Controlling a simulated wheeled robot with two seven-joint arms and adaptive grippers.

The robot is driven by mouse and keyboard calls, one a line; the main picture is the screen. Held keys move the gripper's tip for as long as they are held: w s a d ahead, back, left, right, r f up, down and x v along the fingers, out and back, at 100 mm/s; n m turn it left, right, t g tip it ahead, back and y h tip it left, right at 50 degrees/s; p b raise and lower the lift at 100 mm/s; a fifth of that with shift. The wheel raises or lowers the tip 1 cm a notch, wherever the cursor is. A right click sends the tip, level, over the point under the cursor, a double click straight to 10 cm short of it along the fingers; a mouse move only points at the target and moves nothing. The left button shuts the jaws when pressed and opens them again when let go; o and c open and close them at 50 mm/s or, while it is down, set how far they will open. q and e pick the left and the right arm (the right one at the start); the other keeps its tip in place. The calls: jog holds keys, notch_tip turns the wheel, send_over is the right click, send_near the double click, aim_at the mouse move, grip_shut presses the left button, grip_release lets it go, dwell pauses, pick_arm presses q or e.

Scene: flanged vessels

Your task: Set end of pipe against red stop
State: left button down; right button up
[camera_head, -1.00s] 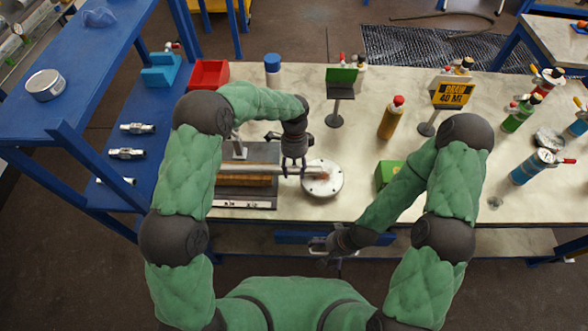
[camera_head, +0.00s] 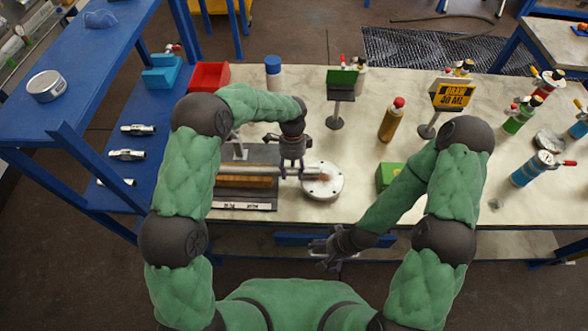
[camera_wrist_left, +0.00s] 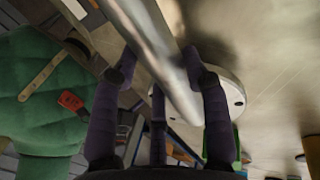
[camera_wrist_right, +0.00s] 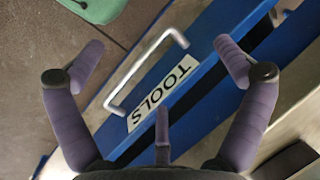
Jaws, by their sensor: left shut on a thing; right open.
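My left gripper (camera_head: 293,171) is shut on a grey metal pipe (camera_head: 307,172) at the bench's left part. In the left wrist view the pipe (camera_wrist_left: 150,40) runs between the two fingers (camera_wrist_left: 158,70). In the head view its right end lies over a round pale flange (camera_head: 322,188); whether they touch cannot be told. A dark fixture (camera_head: 262,153) with a brown block stands left of the gripper. A small red piece (camera_wrist_left: 70,101) shows in the left wrist view; I cannot tell if it is the red stop. My right gripper (camera_head: 328,248) is open and empty before the bench's front edge.
A blue drawer front with a TOOLS label (camera_wrist_right: 162,92) and a metal handle (camera_wrist_right: 143,68) lies beyond my right fingers. A green box (camera_head: 387,174), a brown bottle (camera_head: 392,120) and a sign on a stand (camera_head: 341,84) stand on the bench. A red bin (camera_head: 208,76) is at back left.

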pick_arm(q)
jog(key=shift+a, duration=0.85)
jog(key=c, duration=0.5)
grip_release()
jog(key=shift+c, duration=0.2)
jog(key=v, duration=1.2)
